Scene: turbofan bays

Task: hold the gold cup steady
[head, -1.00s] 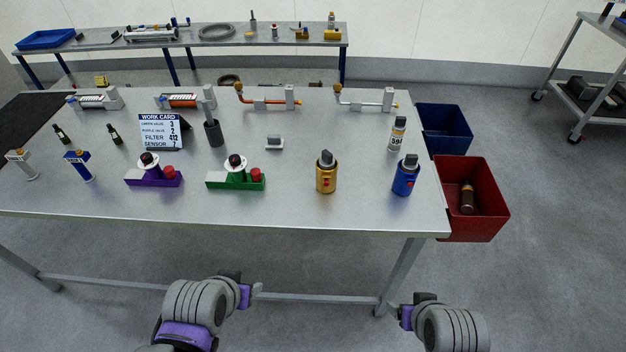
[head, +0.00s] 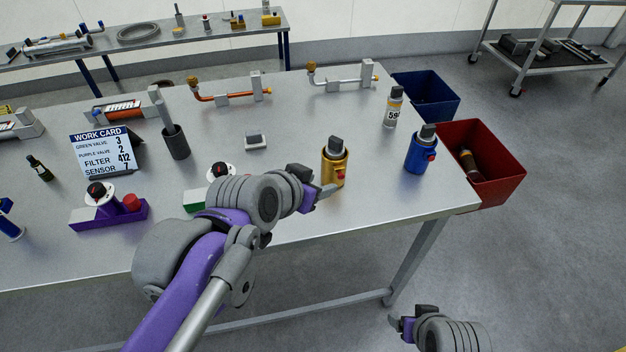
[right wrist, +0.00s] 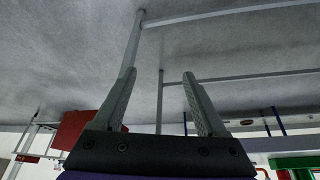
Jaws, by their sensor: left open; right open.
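The gold cup (head: 337,163), a gold cylinder with a dark grey top and a red patch, stands upright near the table's front edge in the head view. My left gripper (head: 318,187) is open at its lower left. One light finger overlaps the cup's lower left side in the picture; I cannot tell whether it touches. The other finger's place relative to the cup is unclear. My right gripper (head: 401,322) is low in front of the table, away from the cup. In the right wrist view its two fingers (right wrist: 159,76) are apart with nothing between them.
A blue cup (head: 420,152) stands right of the gold one, with a labelled bottle (head: 393,108) behind. My left arm partly hides a green block (head: 194,200). A purple block (head: 90,216) and work card (head: 103,150) are left. Red (head: 507,180) and blue (head: 440,100) bins sit beyond the right edge.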

